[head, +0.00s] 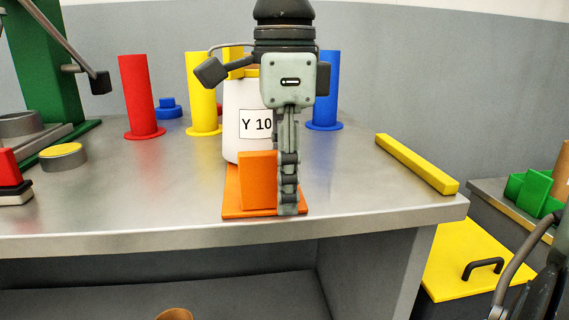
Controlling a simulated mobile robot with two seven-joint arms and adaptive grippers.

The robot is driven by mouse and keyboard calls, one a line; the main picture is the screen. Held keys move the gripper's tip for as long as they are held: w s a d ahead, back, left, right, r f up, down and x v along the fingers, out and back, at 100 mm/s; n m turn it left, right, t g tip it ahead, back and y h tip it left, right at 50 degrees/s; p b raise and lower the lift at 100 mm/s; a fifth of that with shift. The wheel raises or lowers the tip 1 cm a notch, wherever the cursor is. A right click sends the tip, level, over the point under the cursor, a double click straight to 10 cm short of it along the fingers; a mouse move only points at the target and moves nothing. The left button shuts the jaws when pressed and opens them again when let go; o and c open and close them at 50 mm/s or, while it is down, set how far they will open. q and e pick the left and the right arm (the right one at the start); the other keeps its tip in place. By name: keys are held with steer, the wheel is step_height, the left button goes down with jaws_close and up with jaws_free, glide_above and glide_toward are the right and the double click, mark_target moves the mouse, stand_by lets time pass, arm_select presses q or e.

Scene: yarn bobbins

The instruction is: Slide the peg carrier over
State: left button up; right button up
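The orange peg carrier (259,183) stands near the front edge of the grey table, a flat plate with an upright block on it. A white bobbin (237,119) labelled "Y 10" stands on the carrier behind the block.
On the table (345,190) stand a red peg (138,95), a yellow peg (202,90) and a blue peg (327,90). A yellow bar (417,164) lies by the right edge. A green machine (50,65) is at left. The tabletop between carrier and bar is clear.

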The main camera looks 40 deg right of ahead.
jaws_close()
stand_by(0.3)
